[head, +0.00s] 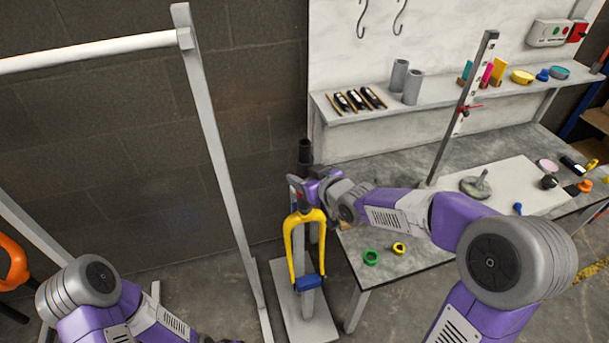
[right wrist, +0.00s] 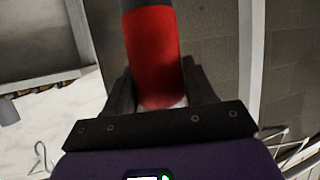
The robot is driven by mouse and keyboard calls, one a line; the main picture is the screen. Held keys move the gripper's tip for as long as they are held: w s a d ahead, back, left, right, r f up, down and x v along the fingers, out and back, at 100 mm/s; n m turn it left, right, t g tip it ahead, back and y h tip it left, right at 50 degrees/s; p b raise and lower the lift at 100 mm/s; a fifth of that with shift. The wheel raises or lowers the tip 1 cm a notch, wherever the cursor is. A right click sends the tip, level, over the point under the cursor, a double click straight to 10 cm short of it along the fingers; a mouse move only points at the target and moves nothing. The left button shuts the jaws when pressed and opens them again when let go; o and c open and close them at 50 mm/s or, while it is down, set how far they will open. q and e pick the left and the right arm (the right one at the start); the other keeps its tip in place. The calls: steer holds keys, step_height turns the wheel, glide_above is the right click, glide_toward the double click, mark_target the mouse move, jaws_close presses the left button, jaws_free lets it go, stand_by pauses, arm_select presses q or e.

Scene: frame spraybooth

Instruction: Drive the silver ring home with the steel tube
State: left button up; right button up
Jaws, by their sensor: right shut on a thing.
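My right gripper (head: 301,187) is shut on the red sleeve (right wrist: 152,58) of the dark steel tube (head: 304,155). The tube stands about upright above the yellow fork (head: 299,232). In the right wrist view, the red sleeve sits between my two dark fingers (right wrist: 160,92), and a small pale patch shows below it. I cannot tell whether that patch is the silver ring, which I cannot make out in the head view. The fork hangs legs down at a stand with a blue block (head: 310,283) low on it. My left arm shows at the lower left; its gripper is out of view.
The workbench (head: 395,262) at right holds a green ring (head: 371,257), a yellow ring (head: 399,248) and a grey post (head: 462,110). Grey cylinders (head: 412,88) stand on the shelf (head: 450,98). A pale metal frame (head: 222,160) stands to the left of the fork.

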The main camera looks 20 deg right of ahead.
mark_target(308, 158)
steer(key=shift+s+f+b, duration=0.1)
steer(key=shift+f+b, duration=0.2)
steer(key=shift+f, duration=0.3)
stand_by(0.3)
steer(key=shift+r, duration=0.15)
steer(key=shift+r+p, duration=2.9)
steer(key=shift+r, duration=0.75)
step_height(308, 158, up, 7)
steer(key=p, duration=0.6)
step_height(308, 158, up, 7)
steer(key=p, duration=0.6)
steer(key=shift+r+p, duration=0.1)
steer(key=shift+p, duration=0.2)
